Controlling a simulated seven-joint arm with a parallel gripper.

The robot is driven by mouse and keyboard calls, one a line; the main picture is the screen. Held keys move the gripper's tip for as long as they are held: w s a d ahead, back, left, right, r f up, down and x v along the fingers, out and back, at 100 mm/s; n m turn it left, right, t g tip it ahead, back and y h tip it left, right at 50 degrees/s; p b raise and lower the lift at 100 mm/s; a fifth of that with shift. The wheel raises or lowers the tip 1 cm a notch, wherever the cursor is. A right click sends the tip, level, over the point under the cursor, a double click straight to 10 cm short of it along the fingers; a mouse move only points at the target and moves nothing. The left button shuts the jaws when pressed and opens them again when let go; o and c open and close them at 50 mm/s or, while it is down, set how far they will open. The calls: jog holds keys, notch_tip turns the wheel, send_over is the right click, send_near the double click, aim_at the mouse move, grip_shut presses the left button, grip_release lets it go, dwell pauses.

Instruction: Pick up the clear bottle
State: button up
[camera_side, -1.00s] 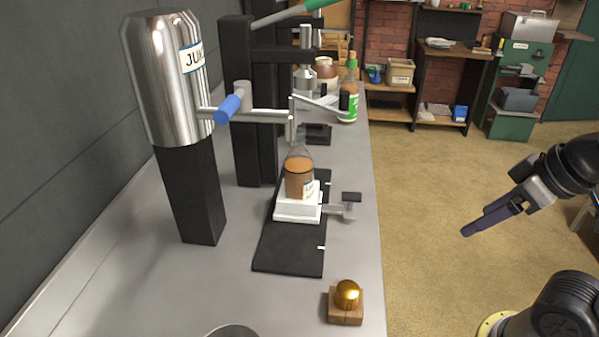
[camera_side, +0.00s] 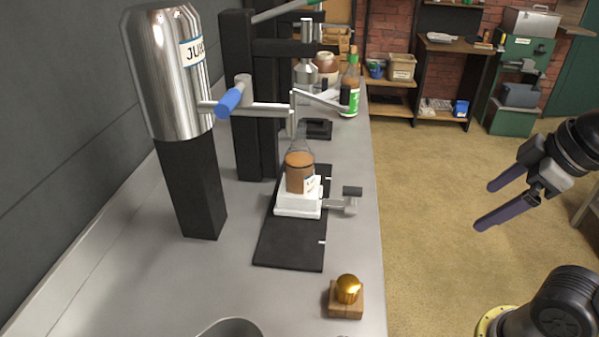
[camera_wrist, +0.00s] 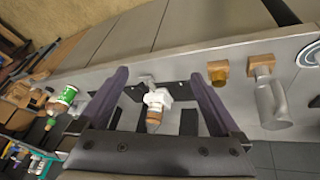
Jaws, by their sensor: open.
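My gripper (camera_side: 484,207) is open and empty, off the bench to the right and clear of the bottle. Its two dark fingers also show spread in the wrist view (camera_wrist: 160,73). A crank arm passes by the bottle's upper part and partly obscures it.
A gold knob (camera_side: 347,288) sits on a wooden block nearer the camera. A green-labelled bottle (camera_side: 350,95) stands behind. Free space separates my gripper from the bench.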

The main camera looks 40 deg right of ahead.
jog(key=w+a+r+n+g, duration=0.2)
jog(key=w+a+r+n, duration=0.1)
jog(key=w+r+n, duration=1.15)
jog(key=n+g, duration=0.1)
jog(key=g, duration=0.1)
send_near(299, 141)
jog(key=shift+w+d+f, duration=0.25)
jog(key=shift+d+f, duration=0.05)
jog(key=shift+d, duration=0.2)
jog(key=shift+w+d+f, duration=0.2)
jog(key=shift+d+f, duration=0.1)
jog(key=shift+d, duration=0.15)
jog(key=shift+n+g, duration=0.25)
jog(key=shift+g, duration=0.35)
jog(key=f, duration=0.2)
jog(key=w+a+f, duration=0.1)
jog(key=f, duration=0.1)
jog(key=shift+a+f, duration=0.1)
jog(key=shift+f, duration=3.55)
grip_shut()
jog(key=shift+r, duration=0.1)
